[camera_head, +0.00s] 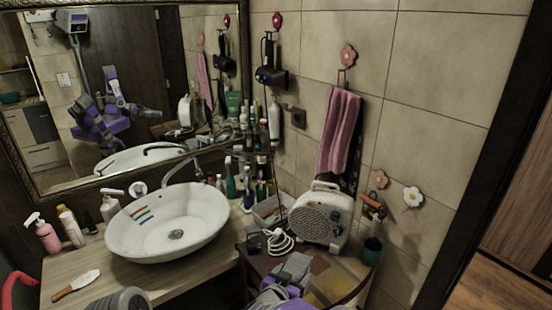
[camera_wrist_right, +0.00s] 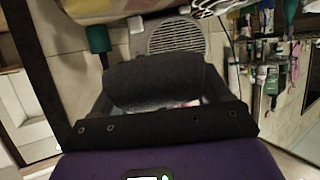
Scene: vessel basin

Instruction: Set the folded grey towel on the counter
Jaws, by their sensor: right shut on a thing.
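My right gripper (camera_head: 288,280) is low in the head view, over the patterned surface in front of the white fan heater. In the right wrist view, a dark grey, rolled-looking towel (camera_wrist_right: 155,80) sits between the fingers, and the gripper is shut on it. A grey patch at the gripper in the head view may be this towel, but its edges are hard to tell there. The wooden counter (camera_head: 180,278) under the white basin (camera_head: 208,224) lies to the left of this gripper.
A green cup (camera_head: 372,251) is to the right. A hairbrush (camera_head: 76,285) and pump bottles line the counter's left. Bare counter shows in front of the basin.

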